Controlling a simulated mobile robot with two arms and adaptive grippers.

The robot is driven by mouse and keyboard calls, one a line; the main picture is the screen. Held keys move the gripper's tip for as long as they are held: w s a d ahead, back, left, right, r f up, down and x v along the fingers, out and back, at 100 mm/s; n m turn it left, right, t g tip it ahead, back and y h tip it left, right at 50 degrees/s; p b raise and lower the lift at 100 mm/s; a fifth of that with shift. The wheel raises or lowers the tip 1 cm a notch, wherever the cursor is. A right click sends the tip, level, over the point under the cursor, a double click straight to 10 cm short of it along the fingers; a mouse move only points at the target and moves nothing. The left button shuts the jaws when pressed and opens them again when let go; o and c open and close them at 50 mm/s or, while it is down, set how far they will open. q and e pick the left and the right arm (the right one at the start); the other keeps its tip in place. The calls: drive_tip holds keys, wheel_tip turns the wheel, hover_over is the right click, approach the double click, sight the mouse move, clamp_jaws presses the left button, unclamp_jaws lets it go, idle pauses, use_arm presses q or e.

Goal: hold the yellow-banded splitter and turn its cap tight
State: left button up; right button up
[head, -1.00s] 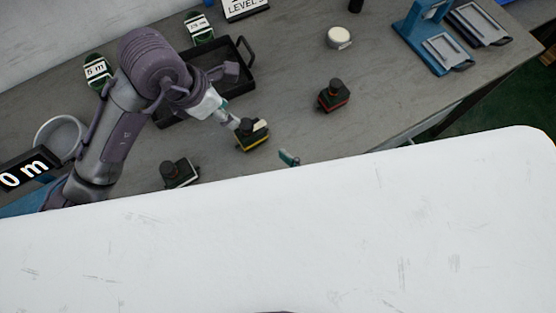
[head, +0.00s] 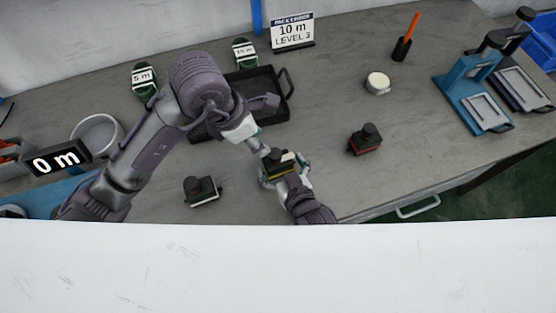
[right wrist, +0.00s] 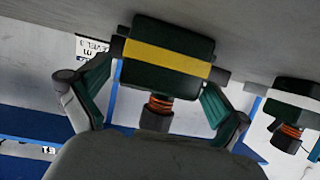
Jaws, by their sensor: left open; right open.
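The yellow-banded splitter (head: 279,172) stands on the grey bench in the head view, partly hidden by both grippers. The right wrist view shows its dark body with the yellow band (right wrist: 168,58), and its dark cap (right wrist: 156,120) with an orange ring between cap and body. My left gripper (head: 266,152) is open and comes down at the splitter's upper side; whether it touches cannot be told. My right gripper (right wrist: 168,62) is open, its fingers on either side of the splitter body. In the head view it reaches in from the lower right.
A red-banded splitter (head: 365,140) stands to the right and a white-banded one (head: 201,191) to the left. A black tray (head: 283,112) lies behind my left arm. A round white-topped piece (head: 377,83) and blue fixture (head: 466,90) are farther right. Bench between them is clear.

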drive_tip(key=shift+w+a+f, duration=0.25)
drive_tip(key=shift+w, duration=0.3)
